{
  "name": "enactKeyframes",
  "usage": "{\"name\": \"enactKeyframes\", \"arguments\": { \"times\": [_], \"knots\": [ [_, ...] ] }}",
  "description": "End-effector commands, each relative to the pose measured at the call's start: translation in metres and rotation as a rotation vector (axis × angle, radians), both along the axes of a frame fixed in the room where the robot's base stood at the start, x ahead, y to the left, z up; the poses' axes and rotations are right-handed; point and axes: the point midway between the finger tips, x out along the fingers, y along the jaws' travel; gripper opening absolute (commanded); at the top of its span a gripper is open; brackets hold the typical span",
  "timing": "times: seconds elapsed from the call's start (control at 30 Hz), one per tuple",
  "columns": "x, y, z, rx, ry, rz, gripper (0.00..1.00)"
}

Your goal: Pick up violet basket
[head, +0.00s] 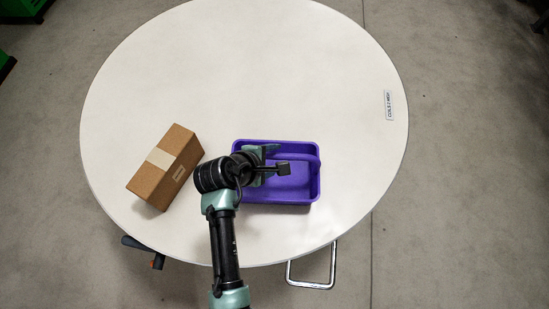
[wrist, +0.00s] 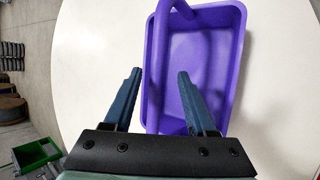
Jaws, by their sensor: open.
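The violet basket (head: 300,192) sits upright on the round white table, near its front edge. Its interior looks empty in the wrist view (wrist: 208,60). A violet handle (wrist: 156,62) rises along its left side in the wrist view. My gripper (head: 279,166) is over the basket in the head view and hides part of it. In the wrist view, my gripper (wrist: 159,72) is open, with one finger on each side of the handle. I cannot tell if either finger touches it.
A brown cardboard box (head: 158,178) lies left of the basket, close to my arm. The white table (head: 240,70) is clear behind them. A small label (head: 389,105) is at its right edge. A green bin (wrist: 35,152) stands on the floor.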

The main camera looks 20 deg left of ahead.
Motion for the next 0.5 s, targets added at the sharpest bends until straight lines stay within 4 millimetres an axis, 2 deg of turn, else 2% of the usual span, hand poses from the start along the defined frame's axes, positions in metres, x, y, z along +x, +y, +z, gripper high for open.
{"name": "enactKeyframes", "arguments": {
  "times": [0.33, 0.5],
  "knots": [
    [0.027, -0.005, -0.029, 0.001, 0.0, -0.001, 0.57],
    [0.032, -0.007, -0.037, 0.002, 0.0, -0.001, 0.57]
  ]
}}
